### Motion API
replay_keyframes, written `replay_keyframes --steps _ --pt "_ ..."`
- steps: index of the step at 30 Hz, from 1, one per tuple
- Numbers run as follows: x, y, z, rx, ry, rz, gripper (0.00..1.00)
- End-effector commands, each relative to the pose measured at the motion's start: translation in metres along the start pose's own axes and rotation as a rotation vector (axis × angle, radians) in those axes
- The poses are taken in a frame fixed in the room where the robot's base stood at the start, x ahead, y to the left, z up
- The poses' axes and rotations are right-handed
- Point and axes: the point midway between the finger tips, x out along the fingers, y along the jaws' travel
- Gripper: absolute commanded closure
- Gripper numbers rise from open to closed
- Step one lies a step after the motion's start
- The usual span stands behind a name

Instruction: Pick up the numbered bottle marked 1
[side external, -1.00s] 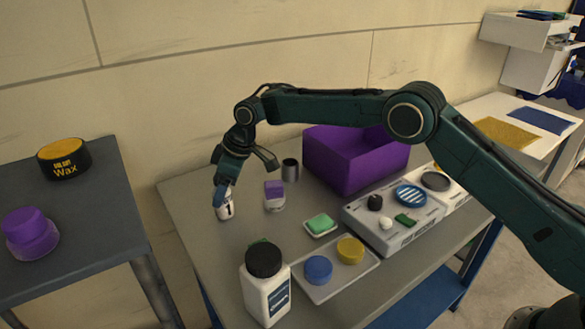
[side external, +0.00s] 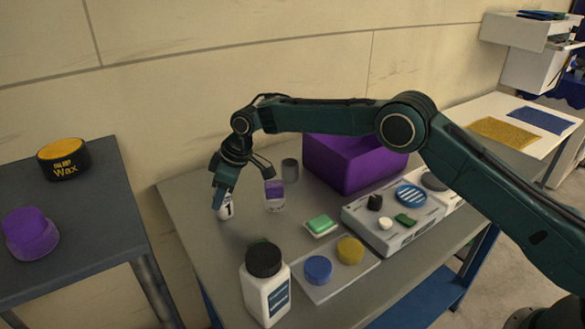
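The small white bottle marked 1 (side external: 226,209) stands near the left edge of the grey table, its top partly hidden by my gripper. My gripper (side external: 241,179) points down over it with its fingers spread apart. One finger is at the bottle's top left; the other is off to the right in the air. I cannot tell whether the near finger touches the bottle. A second small bottle with a purple label (side external: 274,195) stands just to the right.
A grey cup (side external: 290,169) and purple bin (side external: 350,163) stand behind. A green block (side external: 320,224), a white control box (side external: 394,227), a tray with blue and yellow discs (side external: 322,289) and a black-capped white bottle (side external: 266,290) stand to the right and front.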

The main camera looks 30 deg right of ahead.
Motion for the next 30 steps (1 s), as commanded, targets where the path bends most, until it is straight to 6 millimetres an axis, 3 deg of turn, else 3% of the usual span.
replay_keyframes --steps 14,30 --pt "-0.007 0.001 -0.004 -0.001 0.003 0.001 0.86" --pt "-0.074 0.001 -0.032 0.0 0.004 0.002 0.86"
